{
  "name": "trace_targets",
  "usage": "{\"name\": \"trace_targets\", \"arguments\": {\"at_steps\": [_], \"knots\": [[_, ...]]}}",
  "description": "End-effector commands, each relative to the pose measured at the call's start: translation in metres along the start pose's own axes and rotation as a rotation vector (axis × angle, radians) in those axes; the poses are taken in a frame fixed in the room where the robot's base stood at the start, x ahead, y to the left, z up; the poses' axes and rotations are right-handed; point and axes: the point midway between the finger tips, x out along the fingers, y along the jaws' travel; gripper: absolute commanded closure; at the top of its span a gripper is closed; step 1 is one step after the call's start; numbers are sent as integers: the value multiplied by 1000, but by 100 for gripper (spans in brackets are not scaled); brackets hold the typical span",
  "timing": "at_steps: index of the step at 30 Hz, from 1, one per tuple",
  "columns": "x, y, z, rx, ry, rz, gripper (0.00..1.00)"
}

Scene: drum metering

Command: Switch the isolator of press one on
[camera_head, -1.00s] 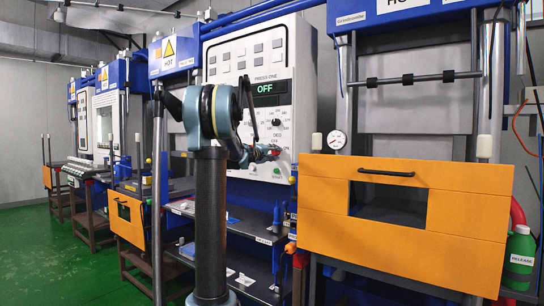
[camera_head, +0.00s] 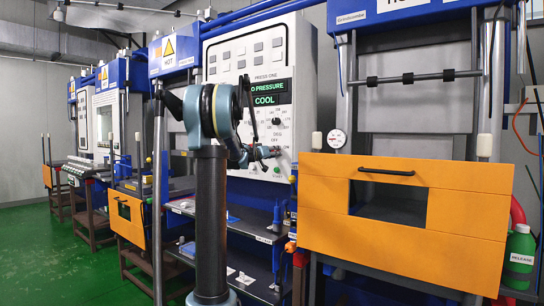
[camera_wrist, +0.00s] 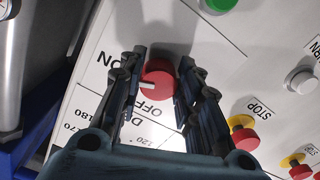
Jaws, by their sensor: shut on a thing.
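The isolator is a red round knob (camera_wrist: 157,78) with a white mark, on the white panel (camera_head: 305,70) of press one. In the wrist view the fingers of my gripper (camera_wrist: 161,66) stand on both sides of the knob and are shut on it. The white mark points left, toward the side with the ON lettering (camera_wrist: 110,60); OFF is printed below the knob. In the head view my gripper (camera_head: 268,153) is at the panel's lower part and hides the knob.
Red STOP buttons on yellow bases (camera_wrist: 243,132) and a grey button (camera_wrist: 301,80) sit right of my gripper in the wrist view. A green button (camera_wrist: 218,4) is above. An orange guard (camera_head: 400,205) stands right of the panel, and a shelf (camera_head: 245,225) lies below it.

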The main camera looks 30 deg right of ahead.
Motion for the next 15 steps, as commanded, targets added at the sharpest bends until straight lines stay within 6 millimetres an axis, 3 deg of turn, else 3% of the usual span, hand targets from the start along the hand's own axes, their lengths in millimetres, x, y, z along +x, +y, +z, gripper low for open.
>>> {"name": "trace_targets", "arguments": {"at_steps": [15], "knots": [[0, 0, 1, 70, -1, 0, 92]]}}
